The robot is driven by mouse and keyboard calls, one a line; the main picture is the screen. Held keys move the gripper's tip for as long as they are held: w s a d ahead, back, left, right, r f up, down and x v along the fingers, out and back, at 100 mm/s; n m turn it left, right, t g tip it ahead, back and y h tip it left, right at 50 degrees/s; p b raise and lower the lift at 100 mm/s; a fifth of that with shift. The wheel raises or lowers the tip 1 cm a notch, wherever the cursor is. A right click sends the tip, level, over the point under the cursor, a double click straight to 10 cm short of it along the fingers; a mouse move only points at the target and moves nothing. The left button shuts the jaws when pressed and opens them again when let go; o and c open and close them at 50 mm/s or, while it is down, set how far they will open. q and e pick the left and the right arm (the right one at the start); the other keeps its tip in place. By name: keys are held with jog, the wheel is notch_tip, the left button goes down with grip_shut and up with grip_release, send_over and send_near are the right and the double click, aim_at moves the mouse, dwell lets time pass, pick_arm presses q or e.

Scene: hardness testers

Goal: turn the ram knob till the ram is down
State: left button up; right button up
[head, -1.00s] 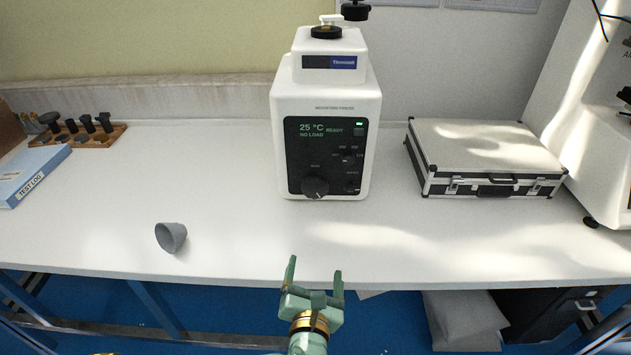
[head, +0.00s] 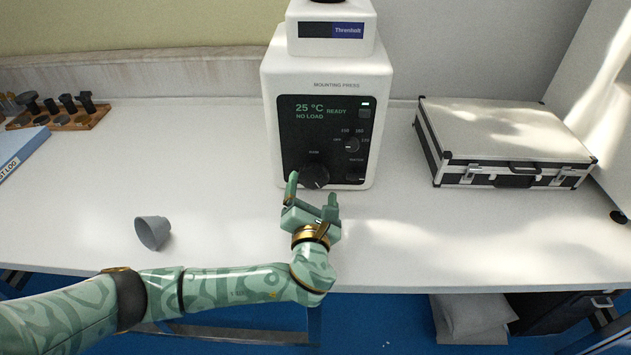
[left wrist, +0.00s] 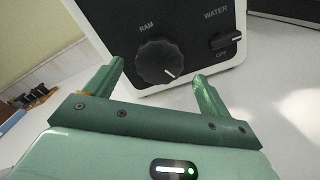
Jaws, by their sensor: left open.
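The white mounting press (head: 326,140) stands on the bench; its black panel reads 25 °C, READY, NO LOAD. The black ram knob (head: 314,174) is at the panel's lower left. In the left wrist view the knob (left wrist: 158,62) sits below the word RAM, its white mark pointing to the lower right. My left gripper (head: 313,186) is open and empty, just in front of the knob. In the left wrist view its two fingers (left wrist: 160,85) lie to either side of the knob, apart from it. My right gripper is not in view.
The water switch (left wrist: 226,40) is right of the ram knob. A grey cup (head: 153,233) lies tilted on the bench at left. A silver case (head: 500,135) lies at right. A wooden rack (head: 62,118) and a blue test log (head: 20,150) are at far left.

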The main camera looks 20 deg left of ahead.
aim_at(314, 179)
pick_arm(q)
jog(key=b+x, duration=0.1)
jog(key=x, duration=0.3)
jog(key=shift+f, duration=0.15)
jog(key=shift+w, duration=0.35)
jog(key=c, duration=1)
